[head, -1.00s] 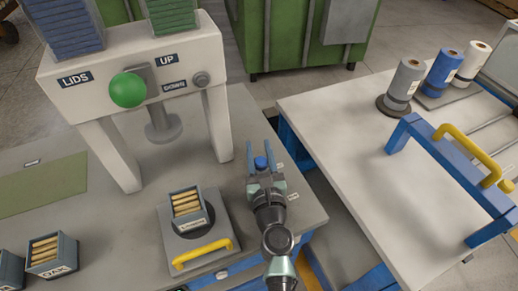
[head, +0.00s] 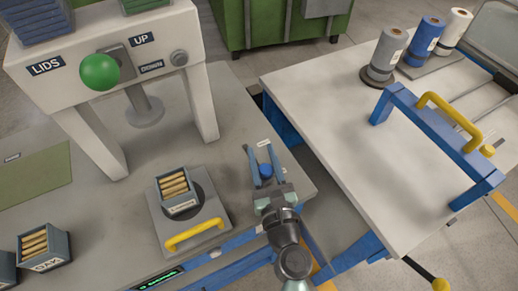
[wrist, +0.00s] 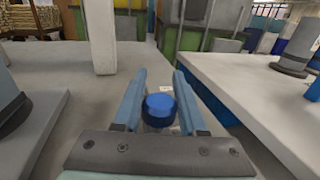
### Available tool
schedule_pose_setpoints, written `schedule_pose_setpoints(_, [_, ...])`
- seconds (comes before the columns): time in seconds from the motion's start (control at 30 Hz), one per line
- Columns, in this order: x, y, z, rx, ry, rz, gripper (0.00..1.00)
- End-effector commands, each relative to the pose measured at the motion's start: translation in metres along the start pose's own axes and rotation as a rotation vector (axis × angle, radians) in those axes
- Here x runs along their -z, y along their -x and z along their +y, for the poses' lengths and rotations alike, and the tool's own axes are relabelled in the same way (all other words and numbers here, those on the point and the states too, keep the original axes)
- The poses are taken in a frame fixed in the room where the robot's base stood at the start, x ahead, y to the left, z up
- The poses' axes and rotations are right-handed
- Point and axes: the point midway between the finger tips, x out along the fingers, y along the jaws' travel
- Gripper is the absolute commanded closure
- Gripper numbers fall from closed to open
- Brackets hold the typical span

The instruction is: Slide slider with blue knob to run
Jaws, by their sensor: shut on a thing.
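The slider's blue knob (head: 265,170) stands near the right edge of the grey worktop, beside the press. It also shows in the wrist view (wrist: 159,106), between the fingers. My gripper (head: 265,166) is shut on this knob, with one blue-grey finger on each side. A small white label (head: 263,142) lies on the worktop beyond the knob; its text is too small to read. The slider's track and any label nearer me are hidden by my gripper.
A white press (head: 110,70) with a green ball stands to the left. A tray with a yellow handle (head: 195,235) holds a box of wooden pieces (head: 177,193). A gap separates the worktop from the white table (head: 340,130) on the right, which bears a blue frame (head: 440,135).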

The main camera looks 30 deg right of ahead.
Motion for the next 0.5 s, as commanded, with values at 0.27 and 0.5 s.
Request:
schedule_pose_setpoints(0.27, [0.0039, 0.0023, -0.002, 0.005, 0.001, 0.008, 0.38])
schedule_pose_setpoints(0.5, [0.0025, 0.0012, -0.0012, 0.004, 0.001, 0.005, 0.29])
